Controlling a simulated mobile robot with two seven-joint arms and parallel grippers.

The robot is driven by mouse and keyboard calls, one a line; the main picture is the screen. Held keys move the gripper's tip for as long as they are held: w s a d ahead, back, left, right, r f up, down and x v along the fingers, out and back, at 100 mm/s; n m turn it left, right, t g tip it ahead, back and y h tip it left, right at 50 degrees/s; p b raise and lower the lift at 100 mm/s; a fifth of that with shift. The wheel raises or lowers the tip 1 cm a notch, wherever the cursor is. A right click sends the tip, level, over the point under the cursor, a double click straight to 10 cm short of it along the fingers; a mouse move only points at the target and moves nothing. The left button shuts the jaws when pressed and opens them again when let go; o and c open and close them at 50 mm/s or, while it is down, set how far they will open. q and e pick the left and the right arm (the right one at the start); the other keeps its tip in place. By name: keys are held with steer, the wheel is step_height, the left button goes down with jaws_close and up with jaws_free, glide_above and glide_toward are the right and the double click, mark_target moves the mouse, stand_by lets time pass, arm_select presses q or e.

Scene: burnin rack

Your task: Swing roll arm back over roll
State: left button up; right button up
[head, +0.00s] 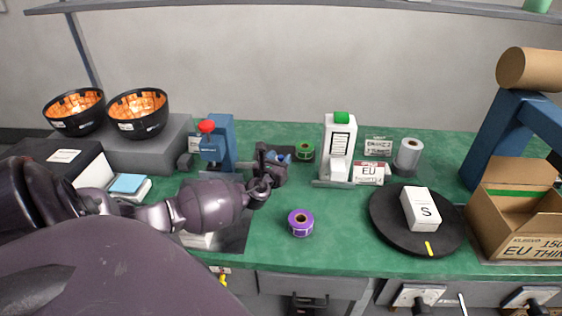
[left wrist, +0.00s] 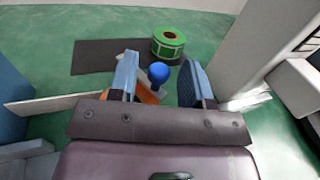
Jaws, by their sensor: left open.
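My left gripper (head: 272,164) is open, its two blue-padded fingers (left wrist: 160,85) showing in the left wrist view. Between the fingers is a round blue knob (left wrist: 158,73). An orange piece (left wrist: 147,95) below it, partly hidden by the left finger, looks like part of the roll arm. I cannot tell whether the fingers touch the knob. A green label roll (left wrist: 168,43) lies just beyond the fingertips, on the edge of a dark mat (left wrist: 92,57). In the head view the green roll (head: 304,151) is just right of the gripper. My right gripper is not in view.
A white dispenser (head: 340,140) with a green top stands close right of the gripper. A blue press (head: 221,143) with a red knob stands to the left. A purple roll (head: 300,222) lies in front. A black turntable (head: 385,215) holds a white box (head: 420,209).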

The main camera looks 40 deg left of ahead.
arm_select(q)
steer(key=shift+w+a, duration=0.15)
steer(key=shift+w, duration=0.05)
jaws_close()
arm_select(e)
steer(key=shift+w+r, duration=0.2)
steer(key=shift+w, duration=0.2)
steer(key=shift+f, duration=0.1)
